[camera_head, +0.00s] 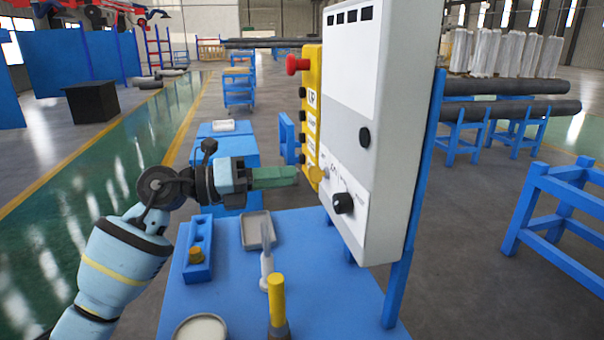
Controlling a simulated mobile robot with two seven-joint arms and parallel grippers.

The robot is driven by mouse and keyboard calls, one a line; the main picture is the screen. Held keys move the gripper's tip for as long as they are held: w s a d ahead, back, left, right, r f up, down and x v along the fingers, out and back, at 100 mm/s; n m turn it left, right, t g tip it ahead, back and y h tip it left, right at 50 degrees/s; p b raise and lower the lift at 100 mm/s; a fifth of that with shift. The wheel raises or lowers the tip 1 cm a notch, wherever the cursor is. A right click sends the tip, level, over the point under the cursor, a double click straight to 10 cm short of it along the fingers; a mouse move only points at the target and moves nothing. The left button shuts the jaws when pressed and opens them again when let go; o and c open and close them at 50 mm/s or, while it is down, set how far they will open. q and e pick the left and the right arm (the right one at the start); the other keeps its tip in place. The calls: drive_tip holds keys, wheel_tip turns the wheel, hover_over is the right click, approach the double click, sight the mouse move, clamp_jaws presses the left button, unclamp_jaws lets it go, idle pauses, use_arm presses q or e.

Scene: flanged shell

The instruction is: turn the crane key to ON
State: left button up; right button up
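A tall yellow control box (313,95) with a red mushroom button (297,65) and dark side buttons is mounted beside a white panel (375,90). A small yellow piece (316,179) stands out at the yellow box's lower end; I cannot tell for sure whether it is the crane key. My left gripper (294,175) reaches in from the left, its green fingers level and pointing at the lower part of the yellow box. The fingers overlap from this side, so their opening and any contact are hidden. My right gripper is out of view.
The white panel carries black knobs (343,203). Below is a blue table (330,275) with a blue holder (198,262), a grey tray (243,242), a yellow-handled tool (277,295) and a round dish (201,328). A blue frame (565,215) stands at right.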

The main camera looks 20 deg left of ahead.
sight(318, 174)
use_arm(q)
drive_tip(key=x, duration=0.4)
drive_tip(key=shift+w+d, duration=0.1)
clamp_jaws()
